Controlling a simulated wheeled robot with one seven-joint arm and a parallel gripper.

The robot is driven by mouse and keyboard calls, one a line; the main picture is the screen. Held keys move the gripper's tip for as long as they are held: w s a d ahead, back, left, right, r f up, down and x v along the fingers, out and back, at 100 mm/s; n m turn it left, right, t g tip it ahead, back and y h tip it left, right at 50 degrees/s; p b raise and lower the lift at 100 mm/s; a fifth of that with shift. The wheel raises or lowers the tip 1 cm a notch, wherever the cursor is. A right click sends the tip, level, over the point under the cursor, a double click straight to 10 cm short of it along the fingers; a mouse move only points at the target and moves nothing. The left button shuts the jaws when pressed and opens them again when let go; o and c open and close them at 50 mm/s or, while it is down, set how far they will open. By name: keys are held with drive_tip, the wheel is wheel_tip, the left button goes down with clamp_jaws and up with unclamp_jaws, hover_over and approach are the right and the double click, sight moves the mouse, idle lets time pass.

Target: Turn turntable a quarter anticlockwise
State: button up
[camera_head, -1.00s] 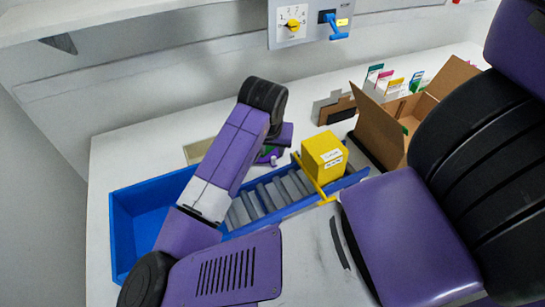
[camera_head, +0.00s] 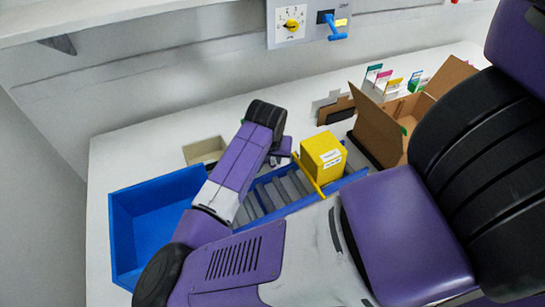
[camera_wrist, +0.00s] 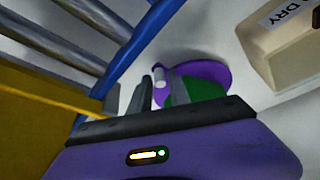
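A round purple disc with a green patch, which looks like the turntable (camera_wrist: 217,73), lies on the white surface in the wrist view. My gripper (camera_wrist: 150,88) is at the disc's left edge, its dark fingers close together and overlapping the disc in the picture. A small pale spot shows by the fingertips. I cannot tell whether the fingers touch or hold anything. In the head view my gripper (camera_head: 282,148) is partly hidden by my wrist, and the disc is not clearly visible.
A blue rack (camera_head: 290,208) with grey rollers and a yellow box (camera_head: 323,157) stand close to my gripper. A beige tray (camera_head: 204,150) lies behind my arm. A blue bin (camera_head: 150,215) is at left, an open carton (camera_head: 378,130) at right. A wall panel (camera_head: 312,10) is above.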

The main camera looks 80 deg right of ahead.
clamp_jaws()
idle(1.2)
